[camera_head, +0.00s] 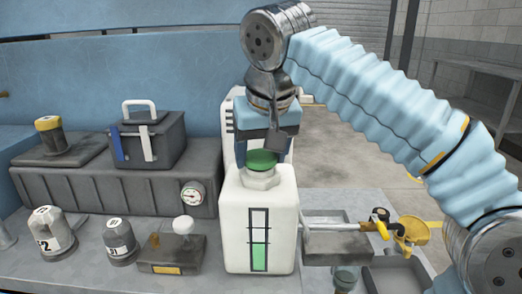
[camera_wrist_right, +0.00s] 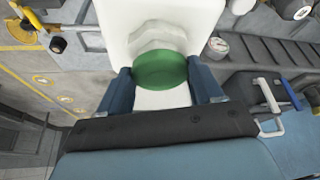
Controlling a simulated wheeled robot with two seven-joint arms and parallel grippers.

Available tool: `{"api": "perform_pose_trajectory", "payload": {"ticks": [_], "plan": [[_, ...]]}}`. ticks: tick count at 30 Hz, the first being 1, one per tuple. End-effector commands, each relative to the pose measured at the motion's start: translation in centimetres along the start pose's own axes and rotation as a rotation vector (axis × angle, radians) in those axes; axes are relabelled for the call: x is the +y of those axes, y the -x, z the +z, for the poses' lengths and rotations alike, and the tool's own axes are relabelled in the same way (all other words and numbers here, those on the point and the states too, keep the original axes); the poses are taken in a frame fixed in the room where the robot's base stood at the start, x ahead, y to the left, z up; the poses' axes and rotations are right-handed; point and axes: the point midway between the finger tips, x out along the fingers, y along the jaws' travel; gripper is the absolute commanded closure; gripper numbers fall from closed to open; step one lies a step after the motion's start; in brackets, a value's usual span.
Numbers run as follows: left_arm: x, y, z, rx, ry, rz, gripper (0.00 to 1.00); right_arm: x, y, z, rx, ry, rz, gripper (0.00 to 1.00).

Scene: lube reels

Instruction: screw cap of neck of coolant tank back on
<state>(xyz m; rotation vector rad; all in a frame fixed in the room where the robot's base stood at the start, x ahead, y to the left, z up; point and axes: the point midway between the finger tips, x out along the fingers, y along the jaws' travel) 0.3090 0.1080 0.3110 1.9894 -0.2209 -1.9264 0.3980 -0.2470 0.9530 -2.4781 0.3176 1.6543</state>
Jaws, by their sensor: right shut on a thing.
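The white coolant tank (camera_head: 258,225) stands on the bench, with a green level strip on its front. Its pale neck (camera_head: 260,180) rises from the top. The green cap (camera_head: 262,160) is at the top of the neck; I cannot tell whether it is seated on the thread. My right gripper (camera_head: 268,148) points down from above and is shut on the cap. In the right wrist view the green cap (camera_wrist_right: 160,71) sits between the two blue fingers, with the white neck (camera_wrist_right: 160,38) just beyond it. My left gripper is not in view.
Left of the tank are a dark toolbox (camera_head: 148,138), a pressure gauge (camera_head: 192,194), two grey-white canisters (camera_head: 120,241) and a block with a white knob (camera_head: 183,226). Right of it are a metal rod with a yellow fitting (camera_head: 412,232) and a grey tray (camera_head: 395,277).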

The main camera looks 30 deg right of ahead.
Motion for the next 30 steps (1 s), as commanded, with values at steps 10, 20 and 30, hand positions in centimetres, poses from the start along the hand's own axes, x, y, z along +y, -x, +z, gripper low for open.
{"api": "perform_pose_trajectory", "payload": {"ticks": [10, 20, 30], "plan": [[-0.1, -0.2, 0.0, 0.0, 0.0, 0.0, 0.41, 0.0, -0.3, 0.1, 0.001, 0.0, 0.0, 0.73], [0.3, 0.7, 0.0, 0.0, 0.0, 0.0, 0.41, -0.3, -0.1, -0.1, 0.0, -0.221, 0.095, 0.73], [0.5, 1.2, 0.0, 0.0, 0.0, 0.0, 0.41, -0.4, -0.3, 0.0, 0.004, -0.419, 0.173, 0.73]]}}
